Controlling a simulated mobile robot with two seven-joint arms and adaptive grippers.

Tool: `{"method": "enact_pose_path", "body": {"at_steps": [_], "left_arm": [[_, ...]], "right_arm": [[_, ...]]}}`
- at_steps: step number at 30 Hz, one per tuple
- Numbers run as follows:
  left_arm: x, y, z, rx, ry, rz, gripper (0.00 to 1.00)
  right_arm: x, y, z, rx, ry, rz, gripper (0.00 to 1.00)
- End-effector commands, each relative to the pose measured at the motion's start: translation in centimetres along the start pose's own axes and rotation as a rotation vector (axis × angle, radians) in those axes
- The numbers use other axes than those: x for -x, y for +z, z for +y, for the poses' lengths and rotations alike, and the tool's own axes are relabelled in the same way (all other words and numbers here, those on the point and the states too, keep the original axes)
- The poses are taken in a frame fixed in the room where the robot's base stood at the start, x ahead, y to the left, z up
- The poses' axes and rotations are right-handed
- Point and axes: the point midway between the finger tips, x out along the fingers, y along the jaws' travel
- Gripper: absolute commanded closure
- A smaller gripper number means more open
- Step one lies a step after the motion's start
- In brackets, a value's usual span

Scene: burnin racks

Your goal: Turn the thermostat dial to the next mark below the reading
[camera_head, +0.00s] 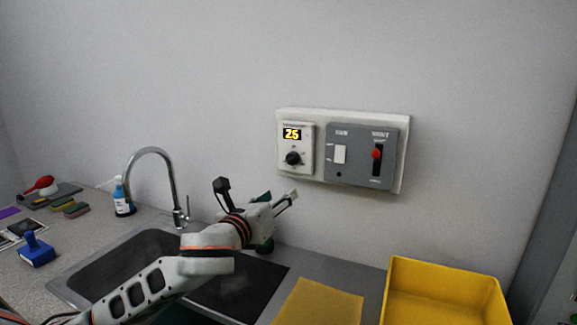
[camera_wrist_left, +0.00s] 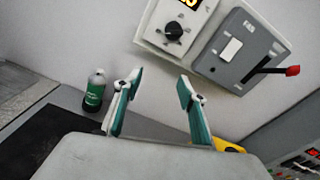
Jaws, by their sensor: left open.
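The thermostat (camera_head: 306,147) is a white box on a pale wall panel, and its display (camera_head: 292,134) reads 25 in yellow digits. Its round black dial (camera_head: 293,158) sits below the display. The dial (camera_wrist_left: 174,31) also shows in the left wrist view, at the top, beyond the fingers. My left gripper (camera_head: 290,201) is below the thermostat, in front of the wall and apart from the dial. In the left wrist view my left gripper (camera_wrist_left: 160,98) has its two fingers wide apart with nothing between them. My right gripper is in neither view.
A grey switch box (camera_head: 347,177) with a white rocker and a red-knobbed lever (camera_head: 377,154) is right of the thermostat. Below are the sink (camera_head: 75,279), curved faucet (camera_head: 171,170), yellow bin (camera_head: 440,272) and yellow cloth (camera_head: 318,303). A bottle (camera_head: 122,198) stands left.

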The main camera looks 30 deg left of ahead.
Motion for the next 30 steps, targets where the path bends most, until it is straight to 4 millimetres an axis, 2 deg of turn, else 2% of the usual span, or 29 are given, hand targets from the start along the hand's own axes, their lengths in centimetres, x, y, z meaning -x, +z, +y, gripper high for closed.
{"method": "enact_pose_path", "body": {"at_steps": [1,3,7,11,21,25,30], "left_arm": [[-0.3,2.1,-0.3,-0.084,-0.009,-0.029,0.59],[-0.5,3.9,-0.5,-0.176,-0.016,-0.053,0.59],[-0.7,5.6,-0.7,-0.267,-0.019,-0.075,0.59],[-1.7,6.0,-0.8,-0.285,-0.019,-0.079,0.59],[-6.7,6.3,-1.0,-0.281,-0.019,-0.078,0.59],[-7.9,6.4,-1.0,-0.282,-0.019,-0.079,0.59],[-8.4,6.4,-1.1,-0.282,-0.021,-0.079,0.59]], "right_arm": [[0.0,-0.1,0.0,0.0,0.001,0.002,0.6],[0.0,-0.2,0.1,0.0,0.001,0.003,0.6],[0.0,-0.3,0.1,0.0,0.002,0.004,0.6],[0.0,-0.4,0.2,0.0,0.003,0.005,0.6],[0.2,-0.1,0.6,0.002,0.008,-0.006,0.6],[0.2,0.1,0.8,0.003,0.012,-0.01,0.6],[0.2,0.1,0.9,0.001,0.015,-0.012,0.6]]}}
